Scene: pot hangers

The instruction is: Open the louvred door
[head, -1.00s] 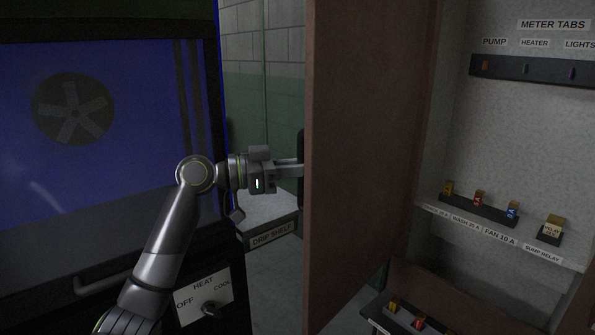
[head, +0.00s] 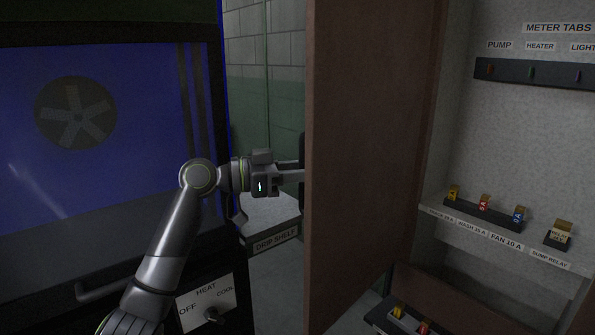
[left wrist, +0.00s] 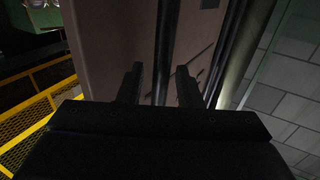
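The brown door (head: 370,130) stands swung out from the cabinet on the right of the head view, its inside face showing and the cabinet interior visible. Its louvres cannot be made out. My left gripper (head: 300,172) is at the door's free edge, its fingertips partly hidden behind the door. In the left wrist view the fingers (left wrist: 158,85) are apart, in front of the brown door panel (left wrist: 110,45) with a dark upright strip between them. Contact with the door cannot be told. My right gripper is not in view.
The cabinet holds a shelf (head: 500,236) with several coloured fuses and a rack (head: 540,73) of meter tabs above. A blue-windowed unit with a fan (head: 75,112) and a heat/cool dial (head: 211,314) stands left. A drip shelf (head: 276,240) lies behind my arm.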

